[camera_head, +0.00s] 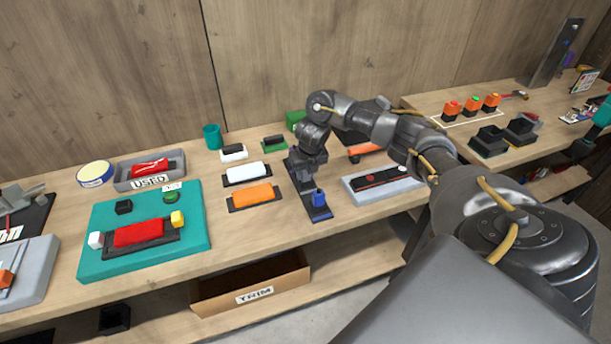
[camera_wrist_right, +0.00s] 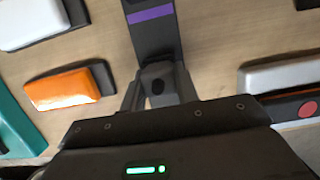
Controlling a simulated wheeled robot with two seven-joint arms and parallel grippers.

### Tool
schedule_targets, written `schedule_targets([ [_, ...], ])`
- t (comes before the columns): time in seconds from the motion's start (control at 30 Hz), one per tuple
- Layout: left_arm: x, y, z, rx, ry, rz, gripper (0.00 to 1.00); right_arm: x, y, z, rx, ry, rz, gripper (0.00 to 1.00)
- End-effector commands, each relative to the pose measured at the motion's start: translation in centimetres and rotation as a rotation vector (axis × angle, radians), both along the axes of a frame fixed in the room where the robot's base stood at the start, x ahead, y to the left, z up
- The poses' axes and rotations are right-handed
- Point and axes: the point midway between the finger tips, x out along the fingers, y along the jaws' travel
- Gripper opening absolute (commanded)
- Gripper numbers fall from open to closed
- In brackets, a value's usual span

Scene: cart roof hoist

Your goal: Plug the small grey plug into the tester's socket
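In the right wrist view a small grey block (camera_wrist_right: 158,84) with a dark round spot, which looks like the plug, sits between the fingers of my right gripper (camera_wrist_right: 160,92). The fingers appear closed against both its sides. A dark strip with a purple band (camera_wrist_right: 151,16), possibly part of the tester, lies just beyond it. In the head view my right gripper (camera_head: 302,178) points down over a dark unit with a blue block (camera_head: 319,197) at its near end. The plug and the socket cannot be made out there. My left gripper is not in view.
An orange block (camera_head: 251,195) and a white block (camera_head: 245,172) lie left of the gripper. A grey tray with a black bar (camera_head: 357,194) lies to the right. A teal board (camera_head: 97,258) is farther left. A TRIM box (camera_head: 221,306) stands below the bench.

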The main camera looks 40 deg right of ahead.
Motion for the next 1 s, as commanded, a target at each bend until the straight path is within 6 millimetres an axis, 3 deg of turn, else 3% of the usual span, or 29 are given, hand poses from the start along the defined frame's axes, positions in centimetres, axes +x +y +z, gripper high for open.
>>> schedule_targets([
  [0.1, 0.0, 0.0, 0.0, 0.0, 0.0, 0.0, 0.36, 0.0, 0.0, 0.0, 0.0, 0.0, 0.0, 0.08],
  [0.37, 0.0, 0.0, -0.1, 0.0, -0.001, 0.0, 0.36, 0.0, 0.0, 0.1, 0.0, -0.001, 0.0, 0.08],
  [0.57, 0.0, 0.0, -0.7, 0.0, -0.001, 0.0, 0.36, 0.1, -0.1, 1.5, -0.001, -0.004, 0.0, 0.08],
  [0.73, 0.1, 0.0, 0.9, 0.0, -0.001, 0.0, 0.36, -0.5, 0.5, 4.9, -0.005, -0.006, 0.006, 0.08],
  [0.97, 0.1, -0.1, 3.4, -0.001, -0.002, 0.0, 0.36, -4.0, 3.3, 10.3, -0.004, -0.005, 0.009, 0.08],
  [1.0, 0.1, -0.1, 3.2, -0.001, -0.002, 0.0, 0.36, -4.7, 4.1, 10.1, -0.003, -0.003, 0.009, 0.08],
])
